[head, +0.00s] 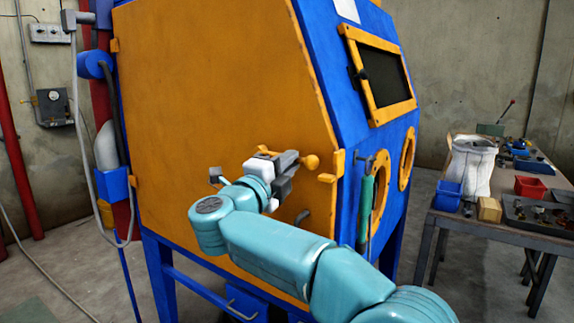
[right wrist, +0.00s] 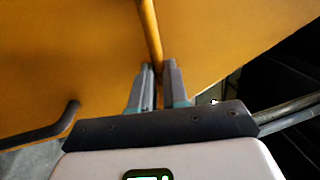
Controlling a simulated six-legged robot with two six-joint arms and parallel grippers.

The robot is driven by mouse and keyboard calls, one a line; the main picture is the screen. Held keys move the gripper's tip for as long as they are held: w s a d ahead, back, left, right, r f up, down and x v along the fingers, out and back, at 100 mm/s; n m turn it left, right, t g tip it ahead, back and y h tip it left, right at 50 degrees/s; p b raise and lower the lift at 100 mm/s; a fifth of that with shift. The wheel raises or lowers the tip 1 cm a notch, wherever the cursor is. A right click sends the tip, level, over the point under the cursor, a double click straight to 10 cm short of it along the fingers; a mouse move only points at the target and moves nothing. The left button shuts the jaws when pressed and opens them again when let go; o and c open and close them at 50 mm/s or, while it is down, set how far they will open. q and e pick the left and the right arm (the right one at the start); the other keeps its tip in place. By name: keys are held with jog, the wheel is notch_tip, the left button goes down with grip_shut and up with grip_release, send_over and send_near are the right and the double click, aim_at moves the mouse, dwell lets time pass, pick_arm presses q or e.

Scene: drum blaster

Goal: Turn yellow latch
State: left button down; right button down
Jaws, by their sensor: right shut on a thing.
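The yellow latch (head: 311,162) is a short bar with a rounded knob on the orange side door of the blue cabinet. My right gripper (head: 290,164) is at the latch, its fingers pointing toward the door edge. In the right wrist view the latch (right wrist: 150,28) is a yellow rod running down between the fingertips of my right gripper (right wrist: 158,70), which are shut on its lower end. The gripper hides part of the latch in the head view. My left gripper is not in view.
The orange door (head: 210,85) fills the cabinet's side. A green tool (head: 366,207) hangs at the cabinet front. A cluttered table (head: 490,226) stands at right, with clear floor between.

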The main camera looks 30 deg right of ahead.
jog(key=shift+f, duration=0.1)
jog(key=c, duration=1.1)
grip_release()
jog(key=shift+d, duration=0.1)
jog(key=b+v, duration=0.1)
jog(key=v, duration=1.5)
jog(key=shift+s+f, duration=0.1)
jog(key=shift+s, duration=0.05)
